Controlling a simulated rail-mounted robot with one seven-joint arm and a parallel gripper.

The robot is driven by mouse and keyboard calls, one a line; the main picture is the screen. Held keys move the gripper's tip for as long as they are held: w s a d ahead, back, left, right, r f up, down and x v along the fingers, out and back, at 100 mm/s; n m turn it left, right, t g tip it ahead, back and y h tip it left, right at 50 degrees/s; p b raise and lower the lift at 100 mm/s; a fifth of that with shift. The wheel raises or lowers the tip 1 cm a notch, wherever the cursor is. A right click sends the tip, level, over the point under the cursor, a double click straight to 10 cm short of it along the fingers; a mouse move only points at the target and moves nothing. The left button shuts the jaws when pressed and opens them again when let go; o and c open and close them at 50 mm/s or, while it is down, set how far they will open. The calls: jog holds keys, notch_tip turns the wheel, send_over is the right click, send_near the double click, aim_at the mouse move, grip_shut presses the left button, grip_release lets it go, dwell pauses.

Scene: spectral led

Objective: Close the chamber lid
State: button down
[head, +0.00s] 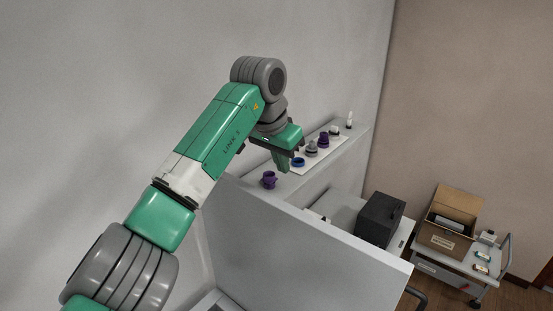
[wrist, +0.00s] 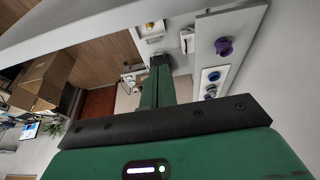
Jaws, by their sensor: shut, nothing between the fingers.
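A large light grey panel (head: 310,245) stands raised in the lower middle of the head view. It looks like the open chamber lid, with a dark curved handle (head: 418,297) at its lower right edge. The chamber body is mostly hidden behind it or out of frame. My gripper (head: 282,166) is above and behind the panel's top edge, close to the shelf, and appears apart from the panel. In the wrist view, my gripper's green fingers (wrist: 161,75) are together with nothing between them.
A shelf (head: 320,172) along the wall holds a purple part (head: 269,180), a blue ring (head: 297,162) and several other small parts, near my gripper. A black box (head: 380,219) stands right of the panel. A cart (head: 455,272) carries an open cardboard box (head: 450,220).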

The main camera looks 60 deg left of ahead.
notch_tip(320, 180, down, 6)
jog(key=s+d+p, duration=0.1)
jog(key=p, duration=0.1)
jog(key=shift+s, duration=0.35)
jog(key=shift+r, duration=0.1)
